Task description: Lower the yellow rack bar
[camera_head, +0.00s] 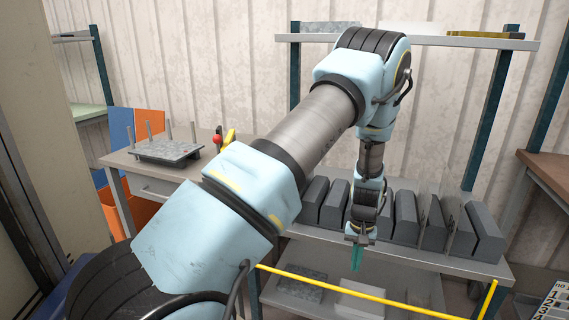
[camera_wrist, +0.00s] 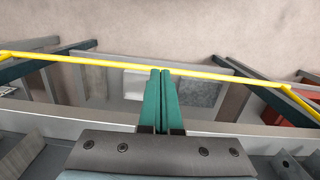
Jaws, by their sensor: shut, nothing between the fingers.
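The yellow rack bar (camera_head: 370,293) runs across the front of the rack, below the edge of the middle shelf. At its right end a yellow side arm (camera_head: 488,298) slopes up. In the wrist view the bar (camera_wrist: 100,62) crosses the upper part of the picture from left to right. My gripper (camera_head: 356,262) points down in front of the middle shelf, above the bar. In the wrist view its green fingers (camera_wrist: 161,75) lie side by side, shut and empty. Their tips overlap the bar's line there; I cannot tell whether they touch it.
The rack's middle shelf (camera_head: 440,262) holds several dark grey blocks (camera_head: 405,218) just behind my gripper. A lower shelf with flat plates (camera_head: 300,290) lies below. A workbench (camera_head: 135,163) stands at left, a brown table (camera_head: 548,172) at right. The top shelf (camera_head: 450,42) is above.

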